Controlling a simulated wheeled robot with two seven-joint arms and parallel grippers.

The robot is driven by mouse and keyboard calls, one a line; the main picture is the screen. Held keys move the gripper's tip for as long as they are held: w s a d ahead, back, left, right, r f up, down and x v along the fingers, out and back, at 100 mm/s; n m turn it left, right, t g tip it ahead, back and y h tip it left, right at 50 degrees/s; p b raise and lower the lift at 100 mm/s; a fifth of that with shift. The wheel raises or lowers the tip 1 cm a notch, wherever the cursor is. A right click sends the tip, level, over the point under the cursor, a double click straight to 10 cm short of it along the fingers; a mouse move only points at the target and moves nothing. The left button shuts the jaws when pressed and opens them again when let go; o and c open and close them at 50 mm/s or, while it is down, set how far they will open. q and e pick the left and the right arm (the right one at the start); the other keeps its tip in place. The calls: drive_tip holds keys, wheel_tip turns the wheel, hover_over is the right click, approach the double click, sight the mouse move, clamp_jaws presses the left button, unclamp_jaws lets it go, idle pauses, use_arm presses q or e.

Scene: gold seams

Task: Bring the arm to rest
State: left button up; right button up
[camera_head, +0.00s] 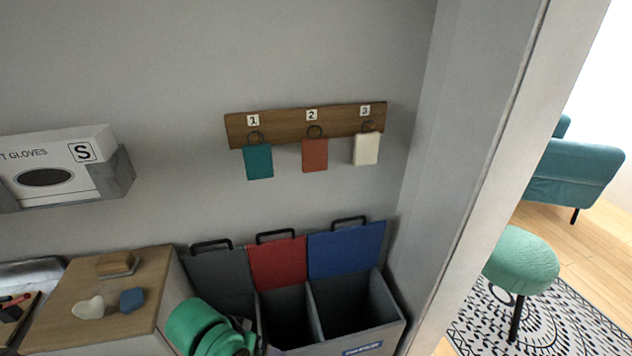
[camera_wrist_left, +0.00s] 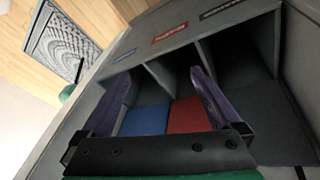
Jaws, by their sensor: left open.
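My left arm, with green casings, shows at the bottom of the head view in front of the sorting bin; its fingers are not clear there. In the left wrist view my left gripper (camera_wrist_left: 160,76) has two purple fingers spread wide apart, with nothing held between them. The blue lid (camera_wrist_left: 147,120) and red lid (camera_wrist_left: 187,115) of the bin show beyond the fingers. My right gripper is in neither view.
The sorting bin (camera_head: 365,337) has raised grey, red and blue lids. A wooden-topped cabinet (camera_head: 65,318) on the left carries a few small blocks. A rail (camera_head: 285,121) with three hanging tags and a glove box (camera_head: 50,176) are on the wall. A doorway opens at right.

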use_arm(q)
drive_tip(key=s+a+f+y, duration=0.3)
drive_tip(key=s+a, duration=0.4)
drive_tip(key=a, duration=0.4)
wheel_tip(320, 180, down, 22)
drive_tip(key=s, duration=0.2)
drive_tip(key=s+a+f+g, duration=0.2)
drive_tip(key=s+a+f, duration=0.1)
drive_tip(key=s+f, duration=1.1)
drive_tip(key=s, duration=0.3)
drive_tip(key=shift+f, duration=0.3)
